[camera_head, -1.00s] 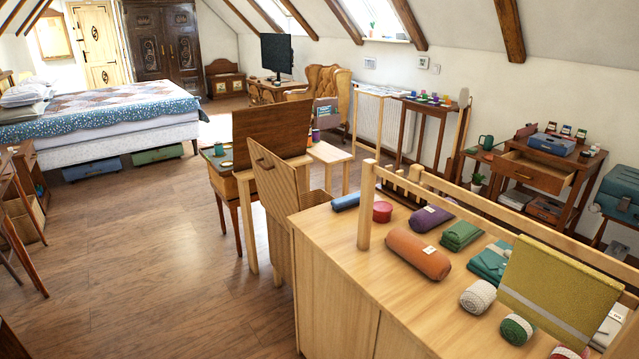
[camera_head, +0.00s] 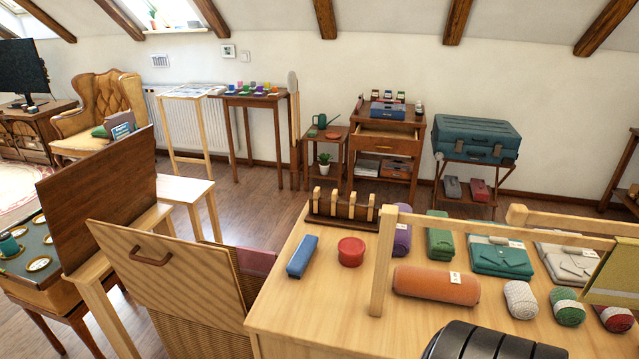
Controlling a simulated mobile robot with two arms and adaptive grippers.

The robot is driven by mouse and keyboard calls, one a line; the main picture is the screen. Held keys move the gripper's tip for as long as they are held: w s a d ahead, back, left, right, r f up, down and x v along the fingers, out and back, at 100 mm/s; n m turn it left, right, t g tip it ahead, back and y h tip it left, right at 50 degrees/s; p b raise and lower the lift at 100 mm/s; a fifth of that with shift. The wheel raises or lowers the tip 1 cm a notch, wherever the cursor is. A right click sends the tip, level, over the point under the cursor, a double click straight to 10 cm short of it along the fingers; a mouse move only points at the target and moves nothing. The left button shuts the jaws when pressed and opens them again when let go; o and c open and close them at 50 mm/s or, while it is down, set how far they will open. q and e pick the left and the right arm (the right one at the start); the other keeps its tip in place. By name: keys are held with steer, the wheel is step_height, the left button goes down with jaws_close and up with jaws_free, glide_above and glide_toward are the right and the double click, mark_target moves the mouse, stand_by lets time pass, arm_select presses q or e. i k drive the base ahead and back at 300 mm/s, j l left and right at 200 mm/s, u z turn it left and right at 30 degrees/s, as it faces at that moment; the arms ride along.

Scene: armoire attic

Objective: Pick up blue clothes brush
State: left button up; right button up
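A blue oblong block (camera_head: 302,256) lies near the left edge of the light wooden tabletop (camera_head: 285,318). It looks like the blue clothes brush, but no bristles can be made out. A round red tin (camera_head: 351,251) stands just to its right, apart from it. Neither gripper's fingers are in view. A black ribbed part, perhaps of my arm, shows at the bottom edge, right of centre.
A dark pegged rack (camera_head: 342,207) is at the back. Cloth bundles and yarn balls fill the right. A hinged panel (camera_head: 170,270) stands left of the table.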

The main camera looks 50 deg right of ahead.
mark_target(296, 268)
steer(key=i+j+z, duration=0.15)
steer(key=z, duration=0.3)
steer(key=i+j+z, duration=0.3)
steer(key=z, duration=0.2)
steer(key=i+j+z, duration=0.25)
steer(key=z, duration=0.2)
steer(key=i+j+z, duration=0.1)
steer(key=j+z, duration=0.85)
